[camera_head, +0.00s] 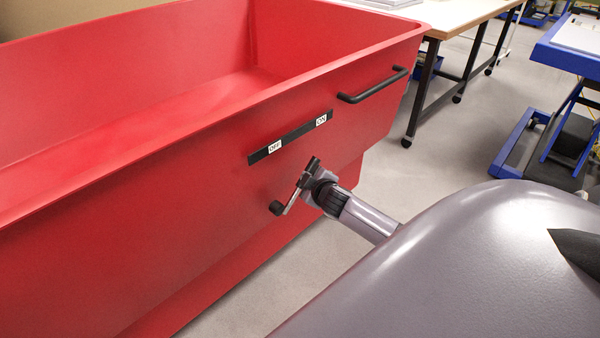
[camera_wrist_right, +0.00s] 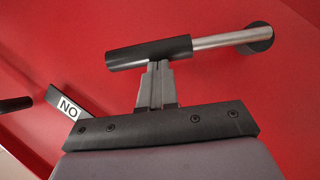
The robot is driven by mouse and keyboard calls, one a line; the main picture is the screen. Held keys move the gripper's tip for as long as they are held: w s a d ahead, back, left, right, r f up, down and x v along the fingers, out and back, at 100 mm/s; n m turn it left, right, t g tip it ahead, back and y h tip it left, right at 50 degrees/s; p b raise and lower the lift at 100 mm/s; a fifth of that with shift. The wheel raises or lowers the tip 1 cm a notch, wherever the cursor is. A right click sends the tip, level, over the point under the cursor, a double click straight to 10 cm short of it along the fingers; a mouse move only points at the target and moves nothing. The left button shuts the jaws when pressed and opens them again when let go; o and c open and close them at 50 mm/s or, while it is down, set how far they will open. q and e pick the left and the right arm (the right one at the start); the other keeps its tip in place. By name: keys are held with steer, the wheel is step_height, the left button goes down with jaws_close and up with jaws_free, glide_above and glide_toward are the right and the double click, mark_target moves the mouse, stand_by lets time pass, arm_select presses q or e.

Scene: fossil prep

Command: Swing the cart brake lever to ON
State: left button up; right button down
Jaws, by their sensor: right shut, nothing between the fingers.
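The brake lever is on the side of the red cart (camera_head: 215,200). It has a black round hub (camera_head: 277,208), a bare metal rod (camera_head: 291,203) and a black grip (camera_head: 313,165). From the hub it slants up and right, toward the ON side. The label strip (camera_head: 295,136) above it reads OFF at left and ON at right. My right gripper (camera_head: 307,182) is shut and empty, its fingertips at the grip. In the right wrist view the shut fingertips (camera_wrist_right: 157,66) meet the lower edge of the grip (camera_wrist_right: 148,53); firm contact cannot be told. My left gripper is out of view.
A black handle (camera_head: 372,86) sticks out of the cart side, right of the ON label. A wheeled table (camera_head: 470,14) stands behind the cart, and a blue lift cart (camera_head: 570,60) stands at the far right. Grey floor (camera_head: 440,150) between them is clear.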

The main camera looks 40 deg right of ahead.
arm_select(q)
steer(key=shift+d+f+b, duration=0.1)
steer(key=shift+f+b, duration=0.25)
steer(key=shift+b, duration=0.1)
arm_select(e)
steer(key=shift+d+f, duration=1.05)
steer(key=shift+d, duration=0.2)
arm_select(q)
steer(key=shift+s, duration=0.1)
arm_select(e)
steer(key=shift+d, duration=0.15)
